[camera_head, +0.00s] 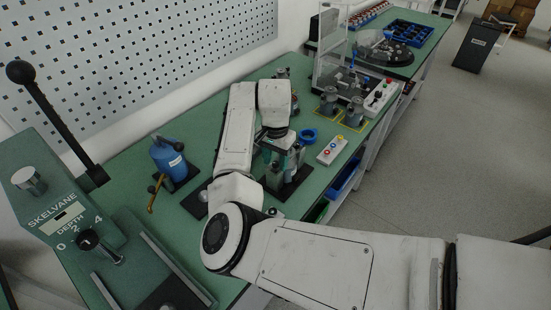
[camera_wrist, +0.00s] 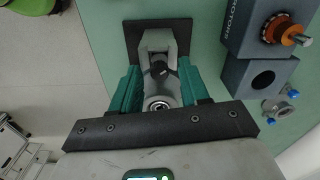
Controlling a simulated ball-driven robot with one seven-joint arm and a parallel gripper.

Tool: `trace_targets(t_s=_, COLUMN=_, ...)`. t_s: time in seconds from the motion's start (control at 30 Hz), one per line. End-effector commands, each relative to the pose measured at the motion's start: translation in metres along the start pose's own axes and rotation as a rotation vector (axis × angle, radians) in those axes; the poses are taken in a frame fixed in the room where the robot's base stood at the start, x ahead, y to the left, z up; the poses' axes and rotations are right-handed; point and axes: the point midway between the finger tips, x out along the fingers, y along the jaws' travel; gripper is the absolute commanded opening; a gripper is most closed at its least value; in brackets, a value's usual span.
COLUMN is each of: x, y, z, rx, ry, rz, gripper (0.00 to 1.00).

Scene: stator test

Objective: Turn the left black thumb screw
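A small black knob (camera_wrist: 158,70), which looks like a thumb screw, sits on a grey fixture (camera_wrist: 158,42) in the wrist view. The fixture stands on a dark base plate (camera_wrist: 183,30), which also shows in the head view (camera_head: 298,182). My gripper (camera_wrist: 157,88) has its two green fingers apart, one on each side of the fixture. The knob lies between them with space on both sides. I cannot tell whether the fingers touch the grey body. In the head view my gripper (camera_head: 278,160) points down at the fixture, and my arm hides much of it. No second thumb screw is clearly visible.
A blue-grey box marked ROTORS (camera_wrist: 235,58) stands close right in the wrist view. A blue device (camera_head: 168,158) and a lever press (camera_head: 55,205) stand left.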

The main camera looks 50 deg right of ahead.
Motion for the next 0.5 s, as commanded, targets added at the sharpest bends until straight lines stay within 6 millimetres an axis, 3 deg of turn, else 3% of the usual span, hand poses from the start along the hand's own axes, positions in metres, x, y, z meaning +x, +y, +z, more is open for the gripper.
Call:
trace_targets(t_s=0.27, x=-0.001, y=0.000, z=0.000, rx=0.000, ry=0.000, rz=0.000, gripper=0.46)
trace_targets(t_s=0.5, x=-0.030, y=0.000, z=-0.001, rx=0.001, ry=0.002, rz=-0.002, gripper=0.46)
